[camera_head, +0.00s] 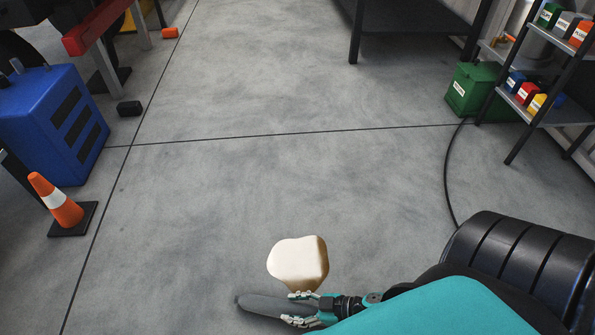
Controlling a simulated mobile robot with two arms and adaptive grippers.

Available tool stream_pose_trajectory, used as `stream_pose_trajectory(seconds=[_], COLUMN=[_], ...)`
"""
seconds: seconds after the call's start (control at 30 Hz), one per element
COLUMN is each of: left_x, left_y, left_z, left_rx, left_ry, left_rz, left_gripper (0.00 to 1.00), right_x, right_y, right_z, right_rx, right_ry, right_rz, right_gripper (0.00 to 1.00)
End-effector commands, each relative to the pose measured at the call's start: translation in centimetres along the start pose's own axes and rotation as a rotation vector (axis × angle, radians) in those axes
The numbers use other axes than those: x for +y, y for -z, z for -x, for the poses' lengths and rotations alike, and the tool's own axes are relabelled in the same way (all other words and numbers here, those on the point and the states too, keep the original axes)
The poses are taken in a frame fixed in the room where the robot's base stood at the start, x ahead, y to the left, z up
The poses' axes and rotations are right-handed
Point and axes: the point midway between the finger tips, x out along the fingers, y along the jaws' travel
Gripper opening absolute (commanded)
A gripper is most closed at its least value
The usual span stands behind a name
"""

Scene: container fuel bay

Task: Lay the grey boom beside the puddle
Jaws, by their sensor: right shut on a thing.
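My right gripper (289,308) is at the bottom of the head view, shut on the grey boom (260,303). The boom is a dark grey, rounded sausage shape whose free end points left. A cream, irregular blob (295,262) with a browner right edge is just beyond the boom and gripper. I cannot tell for sure whether this blob is the puddle. Its near edge is close to the gripper's upper finger. How far the boom is above the floor is unclear. My left gripper is not in view.
An orange and white cone (57,203) and a blue machine (50,125) stand at left, with a small black block (130,108) nearby. A green box (473,88), a shelf (540,115) and a black hose (447,175) are at right. The middle floor is clear.

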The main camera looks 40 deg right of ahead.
Motion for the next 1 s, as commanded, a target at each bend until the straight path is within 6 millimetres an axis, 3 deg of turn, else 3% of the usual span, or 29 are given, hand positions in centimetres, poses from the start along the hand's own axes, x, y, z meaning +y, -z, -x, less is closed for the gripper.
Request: stream_pose_trajectory(seconds=[0.43, 0.47, 0.6, 1.0], left_x=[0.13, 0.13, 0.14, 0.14], left_y=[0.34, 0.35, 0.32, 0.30], left_z=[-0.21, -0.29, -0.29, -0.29], left_rx=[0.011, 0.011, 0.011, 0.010], left_ry=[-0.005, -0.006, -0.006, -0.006], left_rz=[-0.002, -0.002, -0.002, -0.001], left_gripper=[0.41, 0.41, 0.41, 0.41], right_x=[-0.01, -0.02, -0.03, -0.02], right_y=[-0.39, -0.39, -0.36, -0.32], right_z=[-0.23, -0.21, -0.19, -0.18], right_rx=[0.001, 0.000, 0.000, 0.000], right_ry=[0.000, 0.000, 0.000, 0.000], right_rz=[0.000, 0.000, 0.000, 0.001], right_gripper=[0.08, 0.46, 0.64, 0.67])
